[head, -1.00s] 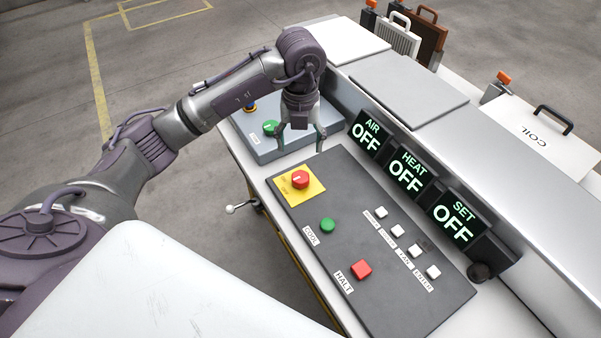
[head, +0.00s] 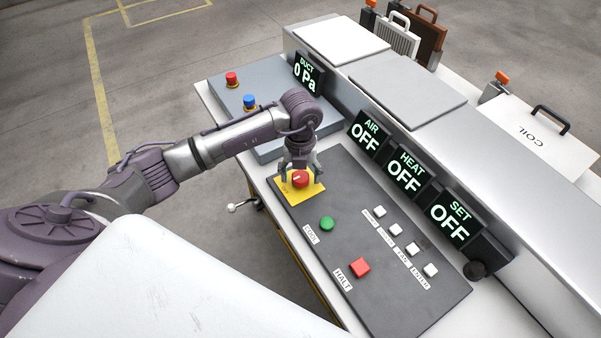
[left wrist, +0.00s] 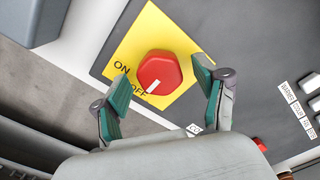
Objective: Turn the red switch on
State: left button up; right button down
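The red switch (head: 300,179) is a round red knob on a yellow plate (head: 318,188) at the far left corner of the dark panel. In the left wrist view the red switch (left wrist: 160,73) shows a white pointer mark aimed toward the printed OFF, with ON printed to its left. My left gripper (head: 299,172) is over the knob. In the left wrist view the fingers of my left gripper (left wrist: 156,92) are apart, one on each side of the knob's near part, with gaps visible between the pads and the knob. My right gripper is not in view.
Displays AIR (head: 366,134), HEAT (head: 407,172) and SET (head: 455,217) read OFF. A grey box (head: 222,90) with red and blue knobs stands behind.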

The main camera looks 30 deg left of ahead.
pick_arm(q)
jog(key=c, duration=1.1)
jog(key=shift+m, duration=0.3)
jog(key=shift+m+b, duration=0.8)
jog(key=shift+b, duration=0.15)
jog(key=m+b, duration=0.2)
jog(key=m, duration=0.1)
jog(key=shift+f+m+b, duration=0.1)
jog(key=shift+m+b, duration=0.2)
jog(key=shift+b, duration=0.05)
jog(key=m+b, duration=0.3)
jog(key=m, duration=0.1)
jog(key=shift+w, duration=0.1)
jog(key=shift+m+b, duration=0.7)
jog(key=shift+m, duration=0.4)
jog(key=shift+r, duration=0.2)
